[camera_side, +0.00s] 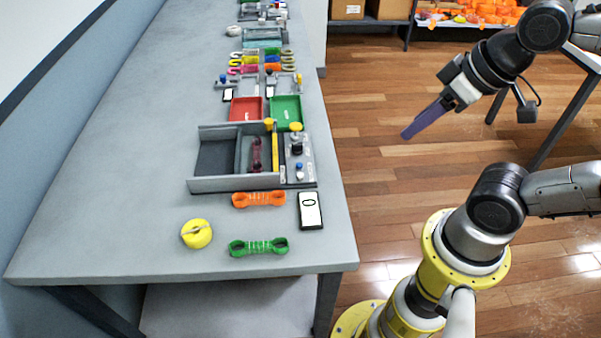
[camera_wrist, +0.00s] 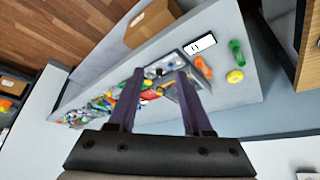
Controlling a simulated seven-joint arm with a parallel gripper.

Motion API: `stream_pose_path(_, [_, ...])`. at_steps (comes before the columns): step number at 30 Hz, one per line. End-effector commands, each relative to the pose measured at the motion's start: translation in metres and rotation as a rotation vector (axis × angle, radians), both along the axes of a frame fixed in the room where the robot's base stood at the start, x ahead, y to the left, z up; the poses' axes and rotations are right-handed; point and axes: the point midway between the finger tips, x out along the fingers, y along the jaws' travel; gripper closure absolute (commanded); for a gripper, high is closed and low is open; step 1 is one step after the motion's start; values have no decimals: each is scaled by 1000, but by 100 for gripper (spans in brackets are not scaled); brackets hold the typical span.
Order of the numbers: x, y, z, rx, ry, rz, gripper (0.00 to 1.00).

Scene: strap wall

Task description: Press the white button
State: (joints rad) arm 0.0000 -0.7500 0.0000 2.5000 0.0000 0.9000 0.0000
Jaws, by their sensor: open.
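The control panel (camera_side: 306,172) is a grey strip along the right side of a grey open box on the long table. On it I see a blue button (camera_side: 299,165) and a black-and-silver knob or lever (camera_side: 296,143). A small pale button (camera_side: 299,175) seems to sit just in front of the blue one; it is too small to be sure that it is white. My gripper (camera_side: 408,134), with long purple fingers, is in the air to the right of the table, away from the panel. In the wrist view my gripper (camera_wrist: 158,76) is open and empty, and the panel is partly hidden by the fingers.
The grey box (camera_side: 232,184) has raised walls. In front of it lie an orange strap (camera_side: 259,199), a green strap (camera_side: 258,247), a yellow roll (camera_side: 196,233) and a phone-like device (camera_side: 310,210). Red (camera_side: 246,110) and green (camera_side: 286,112) trays stand behind. The table's front left is clear.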

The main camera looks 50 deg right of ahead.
Motion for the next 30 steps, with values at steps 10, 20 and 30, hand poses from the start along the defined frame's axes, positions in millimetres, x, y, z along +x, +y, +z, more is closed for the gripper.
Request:
stream_pose_path(10, [0, 0, 0, 0, 0, 0, 100])
stream_pose_path(20, [0, 0, 0, 0, 0, 0, 100])
stream_pose_path(30, [0, 0, 0, 0, 0, 0, 100])
